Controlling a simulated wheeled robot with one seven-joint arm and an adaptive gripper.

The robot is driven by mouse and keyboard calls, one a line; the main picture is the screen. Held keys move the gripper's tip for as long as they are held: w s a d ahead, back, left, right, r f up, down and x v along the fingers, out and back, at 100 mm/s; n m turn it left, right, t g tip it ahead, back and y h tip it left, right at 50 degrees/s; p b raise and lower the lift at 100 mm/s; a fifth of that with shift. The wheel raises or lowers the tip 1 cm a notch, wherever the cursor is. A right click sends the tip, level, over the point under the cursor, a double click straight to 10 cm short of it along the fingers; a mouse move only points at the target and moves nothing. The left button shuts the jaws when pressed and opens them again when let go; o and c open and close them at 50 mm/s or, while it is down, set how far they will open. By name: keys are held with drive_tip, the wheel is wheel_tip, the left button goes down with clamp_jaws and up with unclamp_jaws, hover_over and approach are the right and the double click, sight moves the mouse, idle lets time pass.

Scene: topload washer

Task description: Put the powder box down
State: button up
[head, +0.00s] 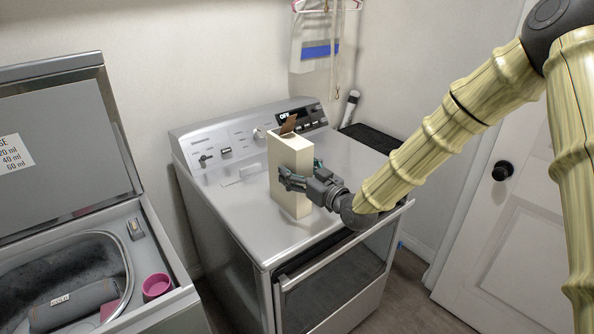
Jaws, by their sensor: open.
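The powder box (291,170) is a tall cream carton with a small brown flap up at its top. It stands upright on the metallic top of the dryer-like machine (240,225), near the middle. My gripper (300,180) is open, with its fingers around the lower half of the box. Whether the fingers touch the box I cannot tell.
An open topload washer (170,300) stands at the left, with a pink cup (156,286) on its rim and a grey item in the drum. A dark mat (371,138) lies at the machine's back right. Free top surface lies left of the box.

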drive_tip(key=b+v, duration=0.2)
drive_tip(key=v, duration=0.9)
drive_tip(key=shift+s+d+b, duration=0.2)
drive_tip(key=shift+b, duration=0.1)
drive_tip(key=shift+f, duration=0.1)
drive_tip(key=s+f+h, duration=0.1)
drive_tip(key=f, duration=0.3)
drive_tip(key=s+f+m+g+h, duration=0.1)
drive_tip(key=f, duration=0.4)
drive_tip(key=s+d+f+m+g, duration=0.1)
drive_tip(key=s+f, duration=0.1)
drive_tip(key=f, duration=0.3)
drive_tip(key=shift+d+f+h, duration=0.1)
drive_tip(key=shift+h, duration=0.3)
drive_tip(key=s+d+f+m+g+h, duration=0.2)
drive_tip(key=s+d+f+g+h, duration=0.15)
drive_tip(key=s+f, duration=0.85)
drive_tip(key=s+d+f+m+g+h, duration=0.2)
drive_tip(key=s+d+f+g, duration=0.25)
drive_tip(key=s+f, duration=0.75)
drive_tip(key=s+d+f+m+g+h, duration=0.1)
drive_tip(key=s+d+f+g, duration=0.3)
drive_tip(key=s+f, duration=0.4)
drive_tip(key=s+h, duration=0.1)
drive_tip(key=s, duration=0.4)
drive_tip(key=shift+s+m, duration=0.35)
drive_tip(key=shift+m, duration=0.05)
drive_tip(key=shift+d+h, duration=0.1)
drive_tip(key=shift+h, duration=0.15)
